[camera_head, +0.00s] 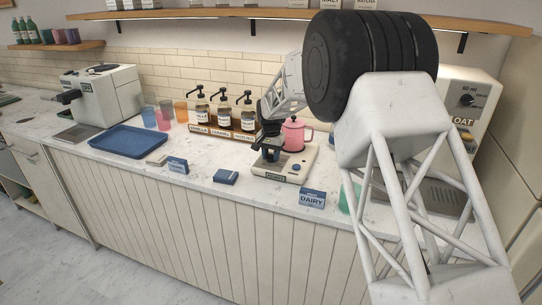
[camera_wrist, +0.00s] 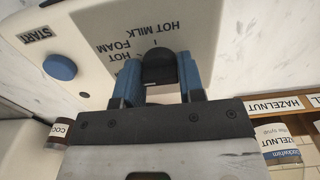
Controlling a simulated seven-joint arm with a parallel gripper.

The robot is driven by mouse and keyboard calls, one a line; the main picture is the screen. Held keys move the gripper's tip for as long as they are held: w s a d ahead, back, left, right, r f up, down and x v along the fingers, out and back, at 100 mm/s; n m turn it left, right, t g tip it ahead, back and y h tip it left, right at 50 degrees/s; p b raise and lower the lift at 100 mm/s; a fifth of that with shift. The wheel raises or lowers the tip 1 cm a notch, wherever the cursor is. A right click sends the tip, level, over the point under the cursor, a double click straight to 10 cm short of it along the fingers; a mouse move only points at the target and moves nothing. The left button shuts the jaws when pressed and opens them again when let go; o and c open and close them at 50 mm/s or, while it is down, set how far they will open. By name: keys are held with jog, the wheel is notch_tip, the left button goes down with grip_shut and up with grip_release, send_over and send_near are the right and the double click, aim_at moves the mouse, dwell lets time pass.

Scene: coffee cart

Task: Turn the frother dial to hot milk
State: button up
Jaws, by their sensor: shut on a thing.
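The frother (camera_head: 288,172) is a cream base on the counter with a pink jug (camera_head: 293,134) on it. In the wrist view its top (camera_wrist: 105,25) appears upside down, with the labels HOT MILK and HOT FOAM and a blue START button (camera_wrist: 59,67). The black dial (camera_wrist: 158,66) sits between the blue fingertips of my gripper (camera_wrist: 160,83), which is shut on it. A small tick mark lies between the dial and HOT MILK. Which label the dial points at is hard to tell. In the head view my gripper (camera_head: 270,150) is over the base and hides the dial.
Syrup pump bottles (camera_head: 223,116) stand behind, left of the jug. A blue tray (camera_head: 128,141), cups and a white machine (camera_head: 100,95) are further left. An oat dispenser (camera_head: 475,115) is right.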

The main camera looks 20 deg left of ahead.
jog(key=m, duration=0.4)
jog(key=shift+m, duration=0.3)
jog(key=m, duration=0.4)
jog(key=shift+m, duration=0.3)
jog(key=m, duration=0.4)
jog(key=shift+m, duration=2.4)
jog(key=o, duration=0.9)
jog(key=shift+o, duration=0.2)
jog(key=shift+r, duration=3.95)
